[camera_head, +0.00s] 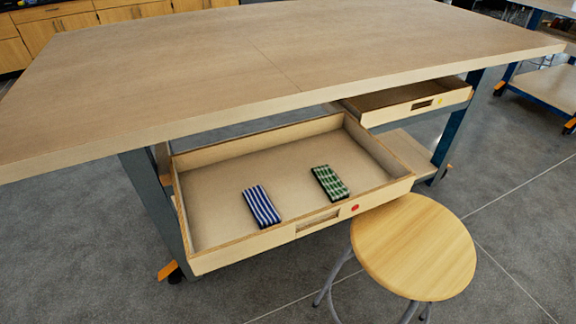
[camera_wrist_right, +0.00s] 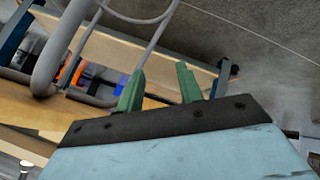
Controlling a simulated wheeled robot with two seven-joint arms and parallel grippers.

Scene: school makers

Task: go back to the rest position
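My right gripper (camera_wrist_right: 160,72) shows in the right wrist view, with its two green fingers apart and nothing between them. My left gripper is in neither view. In the head view no arm shows. An open wooden drawer (camera_head: 215,257) with a red dot juts out from under the workbench. A blue-and-white striped cloth (camera_head: 262,206) and a green checked cloth (camera_head: 330,182) lie folded and apart in it.
The workbench (camera_head: 250,60) has a bare top. A second drawer (camera_head: 420,102) with a yellow dot is partly open at the right. A round wooden stool (camera_head: 415,245) stands close to the open drawer's front right corner. Grey floor (camera_head: 520,215) is clear at right.

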